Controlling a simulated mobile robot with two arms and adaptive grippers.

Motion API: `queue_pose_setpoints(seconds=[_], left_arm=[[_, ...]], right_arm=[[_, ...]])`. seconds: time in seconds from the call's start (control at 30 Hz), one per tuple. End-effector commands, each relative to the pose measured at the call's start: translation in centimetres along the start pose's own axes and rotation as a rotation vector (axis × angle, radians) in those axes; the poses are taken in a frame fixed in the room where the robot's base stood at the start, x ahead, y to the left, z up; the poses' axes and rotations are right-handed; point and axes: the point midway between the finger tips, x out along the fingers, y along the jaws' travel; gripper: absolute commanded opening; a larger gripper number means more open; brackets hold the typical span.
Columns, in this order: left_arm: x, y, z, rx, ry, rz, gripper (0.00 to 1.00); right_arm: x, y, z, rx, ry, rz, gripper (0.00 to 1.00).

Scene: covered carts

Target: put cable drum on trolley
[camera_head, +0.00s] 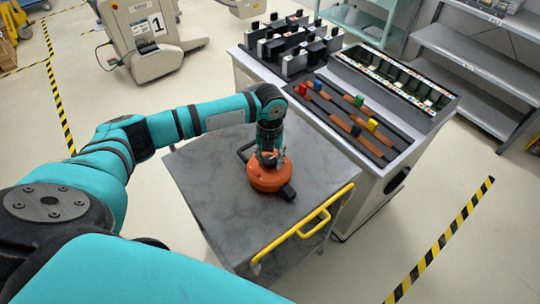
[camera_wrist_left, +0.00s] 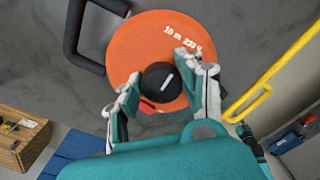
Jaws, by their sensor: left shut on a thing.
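The orange cable drum (camera_head: 265,178) is at the grey top of the trolley (camera_head: 215,205), which has a yellow handle (camera_head: 305,228). My left gripper (camera_head: 268,158) points down over the drum and is shut on it at its middle. In the left wrist view, the drum (camera_wrist_left: 145,40) shows white lettering, and the gripper's fingers (camera_wrist_left: 162,88) sit on both sides of its black central knob (camera_wrist_left: 161,82). A black bar frame (camera_wrist_left: 73,35) shows beside the drum. I cannot tell whether the drum touches the trolley top. My right gripper is not in view.
A workbench (camera_head: 335,130) with several black blocks, rails and a parts bin stands right behind the trolley. Grey shelves (camera_head: 470,55) stand at the far right. A beige machine (camera_head: 145,40) stands at the back left. The trolley top around the drum is clear.

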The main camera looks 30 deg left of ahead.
Motion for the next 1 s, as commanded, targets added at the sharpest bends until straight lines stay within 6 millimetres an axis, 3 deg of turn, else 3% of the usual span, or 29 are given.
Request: queue_pose_setpoints(seconds=[0.37,0.4,0.57,0.83,1.0], left_arm=[[0.4,-0.1,0.0,0.000,-0.002,-0.003,0.00],[0.6,-0.1,0.0,0.000,-0.001,-0.002,0.39],[0.5,-0.1,0.0,0.001,-0.001,-0.001,0.60],[0.5,-0.1,0.0,0.001,-0.001,-0.001,0.61],[-0.8,-0.1,0.1,0.001,-0.003,-0.002,0.61]], right_arm=[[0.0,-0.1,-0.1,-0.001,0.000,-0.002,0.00],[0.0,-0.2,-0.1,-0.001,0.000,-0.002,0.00],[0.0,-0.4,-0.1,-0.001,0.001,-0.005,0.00],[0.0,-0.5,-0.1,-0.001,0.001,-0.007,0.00],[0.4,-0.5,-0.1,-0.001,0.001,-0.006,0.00]])
